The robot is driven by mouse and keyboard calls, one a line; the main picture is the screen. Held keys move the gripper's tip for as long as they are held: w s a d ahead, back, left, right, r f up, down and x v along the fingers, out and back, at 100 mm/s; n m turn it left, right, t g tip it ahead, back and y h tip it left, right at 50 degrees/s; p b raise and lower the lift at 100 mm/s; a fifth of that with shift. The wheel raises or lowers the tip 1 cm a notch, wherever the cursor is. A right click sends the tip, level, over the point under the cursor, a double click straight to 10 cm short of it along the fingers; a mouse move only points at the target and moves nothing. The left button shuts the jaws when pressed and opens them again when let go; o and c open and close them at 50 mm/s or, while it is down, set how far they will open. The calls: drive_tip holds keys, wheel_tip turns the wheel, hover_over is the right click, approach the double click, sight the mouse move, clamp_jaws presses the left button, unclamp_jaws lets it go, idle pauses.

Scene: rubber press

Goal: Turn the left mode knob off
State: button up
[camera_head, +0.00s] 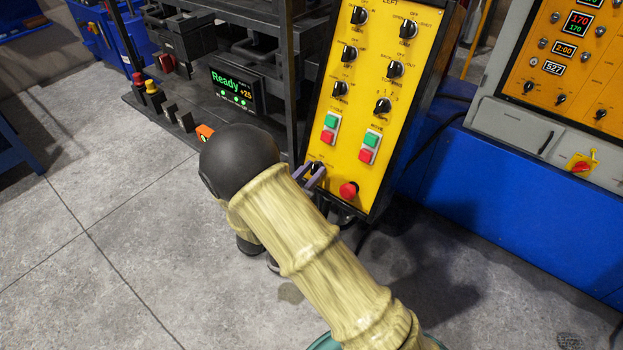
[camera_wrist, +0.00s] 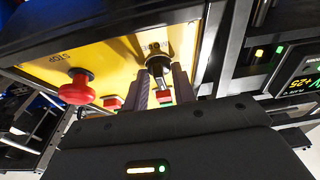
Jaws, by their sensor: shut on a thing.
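The yellow control panel marked LEFT (camera_head: 347,135) stands in the middle of the head view. A black knob (camera_head: 316,166) sits at its lower left, left of the red mushroom stop button (camera_head: 348,190). My gripper (camera_head: 313,180) reaches up to this knob from below, and its purple-grey fingers are shut on it. In the wrist view, the knob (camera_wrist: 157,63) shows between the two fingers of my gripper (camera_wrist: 160,80). The stop button (camera_wrist: 80,87) is to the left there.
Several other black knobs and green and red push buttons (camera_head: 330,121) fill the panel above. A screen reading Ready (camera_head: 236,92) is on the dark rack at left. A second orange panel (camera_head: 570,70) stands at right above a blue base. Grey floor (camera_head: 100,200) is clear at left.

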drive_tip(key=shift+m, duration=0.3)
drive_tip(key=o, duration=0.6)
drive_tip(key=shift+o, duration=0.2)
drive_tip(key=b+v, duration=0.3)
drive_tip(key=v, duration=1.4)
drive_tip(key=shift+a+f, duration=0.15)
drive_tip(key=shift+a, duration=0.05)
